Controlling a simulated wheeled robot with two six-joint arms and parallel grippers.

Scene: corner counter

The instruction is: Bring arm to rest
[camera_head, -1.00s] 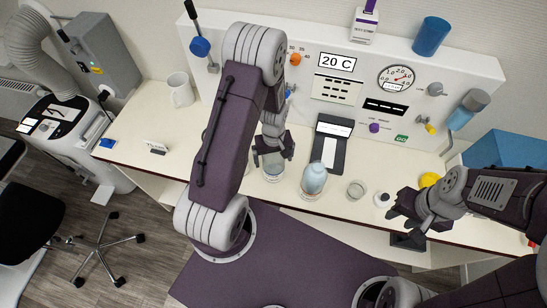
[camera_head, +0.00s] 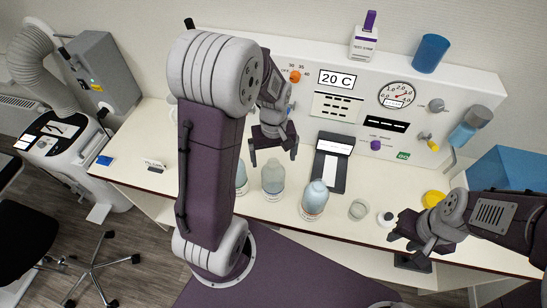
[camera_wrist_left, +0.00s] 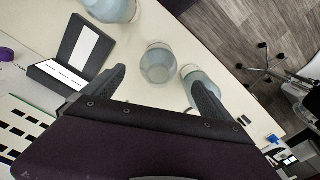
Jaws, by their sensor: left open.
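My left gripper (camera_head: 273,156) is open and empty. In the head view it hangs above the counter, just behind and above a clear bottle (camera_head: 273,181). In the left wrist view its two fingers stand apart, with the bottle (camera_wrist_left: 158,64) beyond the gap between them. My left arm is raised and bent, its purple link crossing the left of the head view. My right gripper (camera_head: 409,234) is at the right front of the counter beside a small white-rimmed jar (camera_head: 386,218). Whether its jaws are open is unclear.
A blue-filled bottle (camera_head: 315,199) and a glass beaker (camera_head: 358,209) stand along the front edge. Another bottle (camera_head: 241,178) is partly hidden by my left arm. The instrument panel (camera_head: 340,79) rises at the back.

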